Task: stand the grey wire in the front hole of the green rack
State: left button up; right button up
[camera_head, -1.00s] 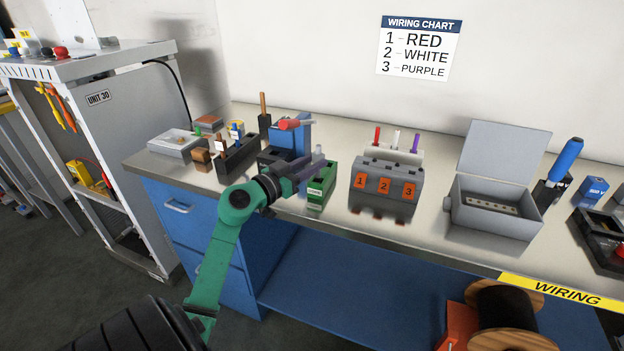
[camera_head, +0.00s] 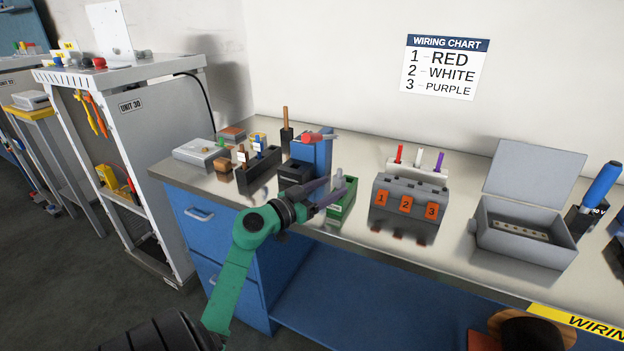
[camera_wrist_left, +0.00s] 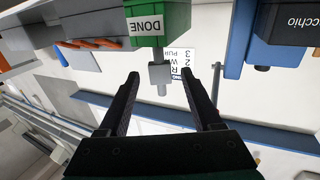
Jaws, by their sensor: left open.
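The green rack (camera_head: 347,207) stands near the table's front edge; its DONE label shows upside down in the left wrist view (camera_wrist_left: 150,22). The grey wire (camera_head: 338,179) stands upright from the rack's top. In the left wrist view the wire's thick grey part (camera_wrist_left: 160,76) hangs from the inverted rack, between my fingers, with gaps on both sides. I cannot tell which hole it is in. My left gripper (camera_head: 334,192) is open, low at the rack's left front, and hides part of the rack. My right gripper is not in view.
A grey block with orange number tags (camera_head: 408,222) stands right of the rack. A blue stand with a red-tipped tool (camera_head: 312,152) and a black holder (camera_head: 258,172) are to the left. An open grey box (camera_head: 525,240) is further right.

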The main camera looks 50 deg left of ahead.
pick_arm(q)
jog(key=s, duration=1)
jog(key=shift+s+a, duration=0.25)
